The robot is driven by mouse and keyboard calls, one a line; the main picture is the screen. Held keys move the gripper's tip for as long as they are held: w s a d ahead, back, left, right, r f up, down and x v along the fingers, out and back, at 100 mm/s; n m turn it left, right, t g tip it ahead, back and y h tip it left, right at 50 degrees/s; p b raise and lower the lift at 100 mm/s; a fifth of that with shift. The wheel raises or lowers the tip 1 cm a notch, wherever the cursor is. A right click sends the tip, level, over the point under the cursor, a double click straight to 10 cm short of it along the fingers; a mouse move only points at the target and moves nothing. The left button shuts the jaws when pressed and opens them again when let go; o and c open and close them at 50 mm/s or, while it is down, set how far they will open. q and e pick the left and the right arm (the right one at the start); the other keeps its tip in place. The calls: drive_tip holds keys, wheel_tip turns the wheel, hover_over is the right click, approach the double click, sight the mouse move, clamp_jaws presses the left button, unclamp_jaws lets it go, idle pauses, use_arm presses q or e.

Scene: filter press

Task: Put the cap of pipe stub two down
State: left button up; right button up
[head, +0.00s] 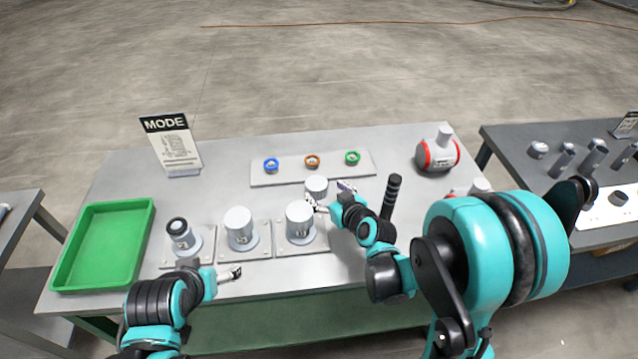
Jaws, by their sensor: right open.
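Three grey pipe stubs stand in a row on square plates at the table's front. The left stub (178,235) has a dark ring at its top. The middle stub (240,230) and the right stub (300,225) have plain light grey tops. A short grey cylinder like a cap (317,184) is just behind the right stub. My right gripper (329,195) is open with its fingertips close by this cap; I cannot tell whether they touch it. My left gripper (231,273) is low in front of the middle stub, and its jaw state is unclear.
A green tray (62,278) is at the left. A sign (171,143) and a plate (262,180) with blue, orange and green rings stand behind. A black ribbed post (390,197) and a red-grey fitting (438,154) are at the right, near my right arm.

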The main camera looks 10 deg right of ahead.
use_arm(q)
drive_tip(key=shift+r+p, duration=0.5)
drive_tip(key=shift+r, duration=0.25)
use_arm(e)
drive_tip(key=v, duration=0.5)
drive_tip(key=shift+s, duration=0.2)
